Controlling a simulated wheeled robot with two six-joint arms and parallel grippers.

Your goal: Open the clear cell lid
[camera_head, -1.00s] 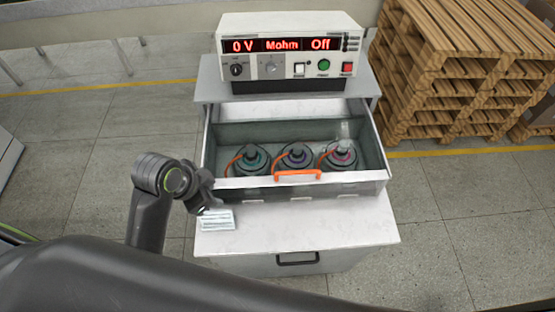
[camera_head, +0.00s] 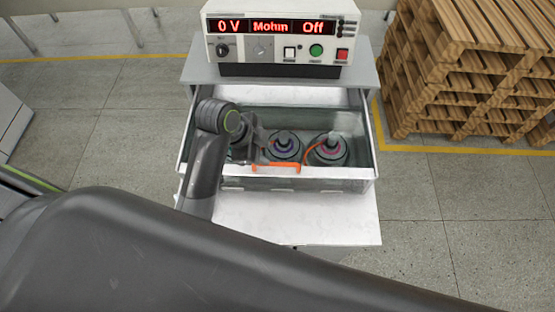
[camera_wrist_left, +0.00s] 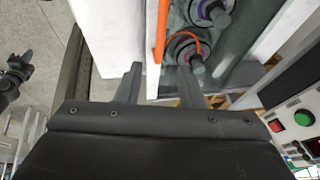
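The clear cell lid, its front strip white (camera_head: 335,171), lies down over the drawer-like cell. Its orange handle (camera_head: 277,168) is at the front edge and also shows in the left wrist view (camera_wrist_left: 160,30). My left gripper (camera_head: 257,148) is at the left end of the handle, partly hidden by its own wrist. In the wrist view its two fingers (camera_wrist_left: 158,84) are apart, with the white front edge between them; contact cannot be told. A dark jointed part at the left of the wrist view, apparently my right gripper (camera_wrist_left: 17,72), is too small to read.
Motors with orange leads, such as the right one (camera_head: 328,152), sit inside the cell. The tester (camera_head: 280,40) behind reads 0 V, Mohm, Off. The white bench top (camera_head: 300,215) in front looks clear. Wooden pallets (camera_head: 470,70) stand at the right.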

